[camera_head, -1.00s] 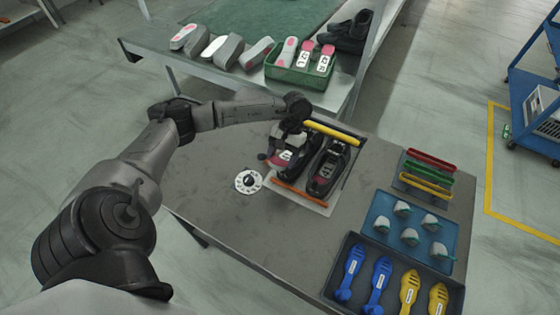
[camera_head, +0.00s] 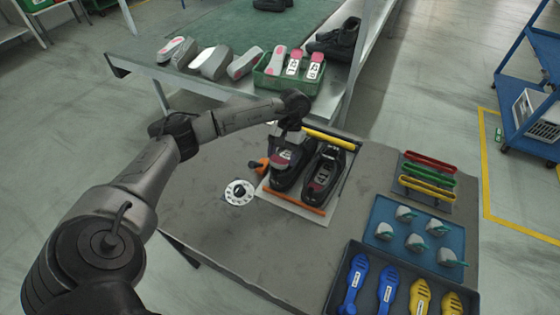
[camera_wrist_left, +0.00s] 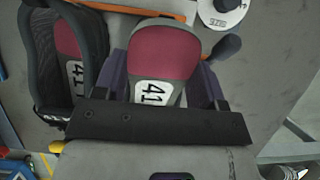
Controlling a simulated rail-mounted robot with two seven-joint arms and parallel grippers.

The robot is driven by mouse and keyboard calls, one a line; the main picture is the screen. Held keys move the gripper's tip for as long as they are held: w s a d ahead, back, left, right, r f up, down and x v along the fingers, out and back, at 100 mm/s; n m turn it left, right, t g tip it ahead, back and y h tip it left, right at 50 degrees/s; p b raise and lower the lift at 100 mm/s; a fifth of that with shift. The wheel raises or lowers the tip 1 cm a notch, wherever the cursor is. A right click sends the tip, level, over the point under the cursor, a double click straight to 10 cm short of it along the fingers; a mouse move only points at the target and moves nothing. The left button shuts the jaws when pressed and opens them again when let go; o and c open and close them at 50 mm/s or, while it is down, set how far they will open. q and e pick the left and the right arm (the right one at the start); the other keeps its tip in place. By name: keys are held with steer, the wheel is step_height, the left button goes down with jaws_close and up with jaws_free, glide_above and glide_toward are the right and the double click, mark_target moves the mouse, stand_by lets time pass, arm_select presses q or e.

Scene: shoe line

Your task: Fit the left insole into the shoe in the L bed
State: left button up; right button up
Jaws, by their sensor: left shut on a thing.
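Two black shoes lie side by side in the fixture: the left one (camera_head: 281,182) in the left bed and the right one (camera_head: 322,174) in the other. My left gripper (camera_head: 284,146) is over the left shoe. In the left wrist view, its fingers (camera_wrist_left: 163,80) are shut on an insole (camera_wrist_left: 160,95) with a magenta heel and a white "41" label. The insole lies over the left shoe; I cannot tell how deep it sits. The gripper hides its far end. The right shoe (camera_wrist_left: 42,70) shows a similar insole (camera_wrist_left: 72,65) inside. My right gripper is out of view.
An orange bar (camera_head: 297,200) and a yellow bar (camera_head: 332,140) edge the fixture. A white dial (camera_head: 240,193) lies to its left. A blue tray (camera_head: 385,240) and a dark tray (camera_head: 365,258) stand right. A green bin (camera_head: 268,82) with insoles is behind.

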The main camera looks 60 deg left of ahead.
mark_target(286, 157)
arm_select(q)
steer(key=shift+w+a+f+b, duration=0.35)
steer(key=shift+w+b, duration=0.15)
steer(key=shift+b, duration=0.15)
steer(key=shift+w+a+f+b, duration=0.2)
steer(key=shift+w+a+b, duration=0.1)
steer(key=shift+w+b, duration=0.25)
steer(key=shift+s+f+t+y+b, duration=0.1)
steer(key=shift+f+t+y+b, duration=0.2)
steer(key=shift+f+t+b, duration=0.35)
steer(key=o, duration=0.7)
steer(key=shift+o, duration=1.4)
steer(key=shift+d, duration=0.1)
steer(key=shift+f, duration=0.15)
